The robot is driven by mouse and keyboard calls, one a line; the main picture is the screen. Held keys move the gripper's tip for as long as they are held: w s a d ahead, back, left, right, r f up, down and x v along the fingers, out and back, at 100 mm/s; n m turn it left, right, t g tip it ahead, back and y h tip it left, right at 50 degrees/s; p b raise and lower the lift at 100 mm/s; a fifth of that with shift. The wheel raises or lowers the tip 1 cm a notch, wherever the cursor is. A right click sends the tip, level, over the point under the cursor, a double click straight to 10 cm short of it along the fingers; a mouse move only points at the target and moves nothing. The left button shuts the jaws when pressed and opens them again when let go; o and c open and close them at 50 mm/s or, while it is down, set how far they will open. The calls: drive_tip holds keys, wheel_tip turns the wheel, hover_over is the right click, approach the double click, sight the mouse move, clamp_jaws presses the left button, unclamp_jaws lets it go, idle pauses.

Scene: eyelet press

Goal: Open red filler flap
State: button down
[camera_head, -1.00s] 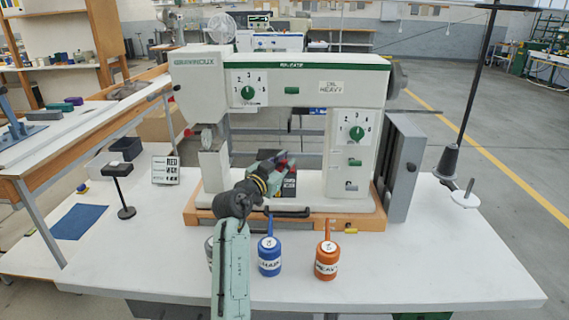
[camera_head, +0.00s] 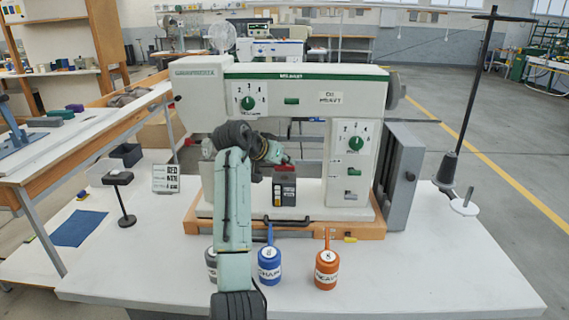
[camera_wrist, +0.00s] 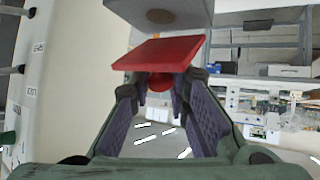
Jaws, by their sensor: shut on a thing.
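The red filler flap (camera_wrist: 160,53) shows large in the wrist view as a tilted red plate, with a rounded red piece below it between my fingers. My gripper (camera_wrist: 160,84) is shut on the flap; its purple-padded fingers lie either side of that red piece. In the head view my gripper (camera_head: 280,158) is in front of the sewing machine, below its upper arm. A dark labelled block (camera_head: 284,190) with red at its top stands just below it. My wrist partly hides that spot, so the flap's hinge and exact angle cannot be told.
The white eyelet machine (camera_head: 300,85) stands on an orange-edged base on the white table (camera_head: 420,270). Blue (camera_head: 269,265) and orange (camera_head: 326,268) oil bottles and a partly hidden grey one stand in front. A small sign (camera_head: 166,178) is left.

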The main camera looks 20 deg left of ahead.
drive_tip(key=shift+w+g, duration=0.15)
drive_tip(key=shift+g, duration=0.15)
idle(0.4)
drive_tip(key=c, duration=1.5)
unclamp_jaws()
drive_tip(key=v, duration=1.2)
drive_tip(key=shift+w+a+r, duration=0.1)
drive_tip(key=shift+c, duration=0.2)
